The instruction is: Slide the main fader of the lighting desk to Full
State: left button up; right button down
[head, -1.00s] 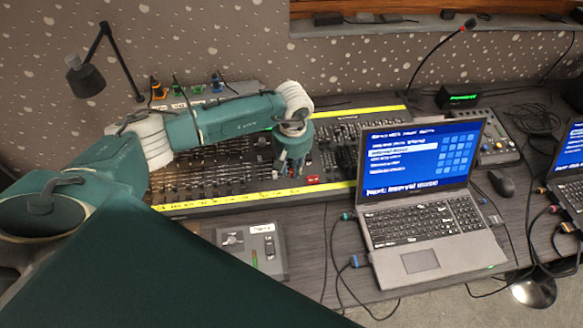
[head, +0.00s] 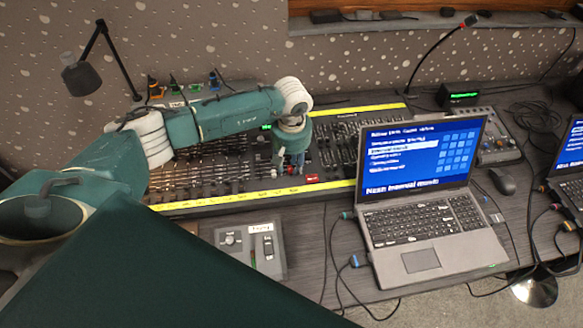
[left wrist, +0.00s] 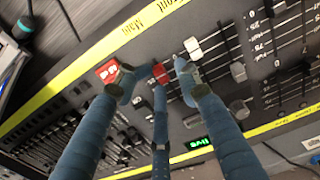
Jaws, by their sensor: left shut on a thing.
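The lighting desk (head: 215,203) is a long dark console of faders with yellow label strips. In the left wrist view, a red fader cap (left wrist: 160,73) stands in line with the word "Main" on the near yellow strip (left wrist: 110,40). My left gripper (left wrist: 157,76) is shut on this red cap, its fingers low over the panel. The fingers partly hide the cap and its slot. In the head view my left gripper (head: 291,164) reaches down onto the desk's middle, and the cap is hard to make out. My right gripper is not in view.
A white-capped fader (left wrist: 193,46) and a red button (left wrist: 107,70) flank the held cap closely. An open laptop (head: 415,205) stands right of the desk, a small grey control box (head: 272,270) in front. A lamp (head: 82,78) stands behind left.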

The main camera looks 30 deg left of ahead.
aim_at(286, 159)
pick_arm(q)
jog(key=shift+w+a+f+b, duration=0.1)
jog(key=shift+w+a+b, duration=1.7)
jog(key=shift+b, duration=0.35)
jog(key=shift+c, duration=0.5)
jog(key=shift+s, duration=0.1)
jog(key=shift+w+a+r+p, duration=0.1)
jog(key=shift+w+r+p, duration=0.05)
jog(key=shift+r+p, duration=0.4)
jog(key=shift+w+r+p, duration=0.1)
jog(key=shift+r+p, duration=0.2)
jog(key=shift+r, duration=0.6)
jog(key=shift+d+r, duration=0.15)
jog(key=shift+d, duration=0.05)
notch_tip(286, 159, up, 12)
jog(key=shift+s+d, duration=0.3)
jog(key=shift+s, duration=0.15)
